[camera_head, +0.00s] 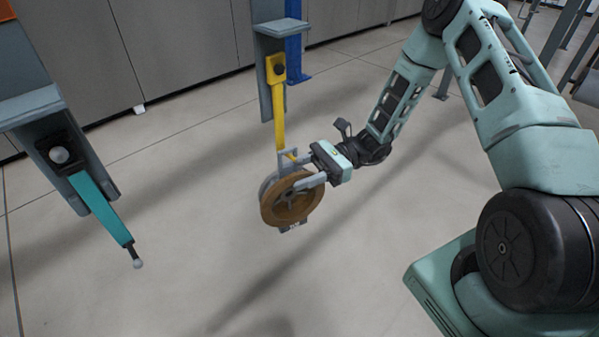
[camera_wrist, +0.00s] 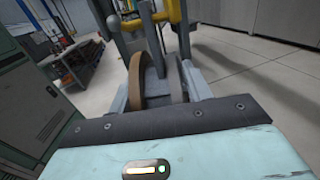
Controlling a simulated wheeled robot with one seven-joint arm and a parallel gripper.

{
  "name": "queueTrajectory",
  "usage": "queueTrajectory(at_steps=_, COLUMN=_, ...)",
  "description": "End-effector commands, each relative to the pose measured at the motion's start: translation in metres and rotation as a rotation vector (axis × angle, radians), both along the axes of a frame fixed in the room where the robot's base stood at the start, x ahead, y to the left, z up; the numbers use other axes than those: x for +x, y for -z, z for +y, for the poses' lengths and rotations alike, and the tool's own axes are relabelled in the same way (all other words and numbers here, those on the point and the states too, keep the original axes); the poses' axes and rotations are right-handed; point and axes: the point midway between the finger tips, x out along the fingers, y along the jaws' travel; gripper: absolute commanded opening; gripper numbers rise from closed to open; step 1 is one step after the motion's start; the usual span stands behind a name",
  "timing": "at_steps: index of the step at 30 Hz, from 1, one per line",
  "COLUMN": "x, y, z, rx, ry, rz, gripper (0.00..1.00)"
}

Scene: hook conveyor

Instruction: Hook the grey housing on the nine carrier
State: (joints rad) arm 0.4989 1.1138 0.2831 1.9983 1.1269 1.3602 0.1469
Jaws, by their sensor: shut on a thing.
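The housing is a round part with a brown front ring (camera_head: 292,203) and grey body. Its grey frame (camera_head: 288,160) stands up at the top. My gripper (camera_head: 309,183) is shut on it from the right. In the wrist view the brown ring (camera_wrist: 139,80) and a grey disc (camera_wrist: 174,78) show between my fingers. A yellow carrier (camera_head: 279,110) hangs straight down from a grey bracket, its lower end at the frame. I cannot tell whether the frame is hooked on it. No number nine is legible.
A teal carrier (camera_head: 100,208) hangs from a grey bracket at the left, with a ball at its lower tip. A blue post (camera_head: 294,40) stands behind the yellow carrier. Grey cabinets (camera_head: 180,45) line the back. The floor below the housing is clear.

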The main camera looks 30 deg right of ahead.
Motion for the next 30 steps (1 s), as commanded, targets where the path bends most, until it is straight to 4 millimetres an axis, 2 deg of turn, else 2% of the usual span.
queueTrajectory(at_steps=2, x=0.000, y=-0.001, z=0.000, rx=0.003, ry=-0.001, rz=-0.001, gripper=0.00)
queueTrajectory(at_steps=3, x=0.000, y=-0.001, z=0.000, rx=0.003, ry=-0.001, rz=-0.001, gripper=0.54)
queueTrajectory(at_steps=5, x=0.000, y=-0.001, z=0.000, rx=0.002, ry=-0.001, rz=-0.001, gripper=0.71)
queueTrajectory(at_steps=6, x=0.000, y=-0.001, z=0.000, rx=0.002, ry=0.000, rz=-0.001, gripper=0.74)
queueTrajectory(at_steps=17, x=0.001, y=0.002, z=-0.006, rx=-0.001, ry=0.003, rz=0.000, gripper=0.74)
queueTrajectory(at_steps=23, x=0.003, y=0.005, z=-0.040, rx=-0.004, ry=0.005, rz=-0.003, gripper=0.74)
queueTrajectory(at_steps=30, x=0.006, y=0.005, z=-0.097, rx=-0.003, ry=0.004, rz=-0.004, gripper=0.74)
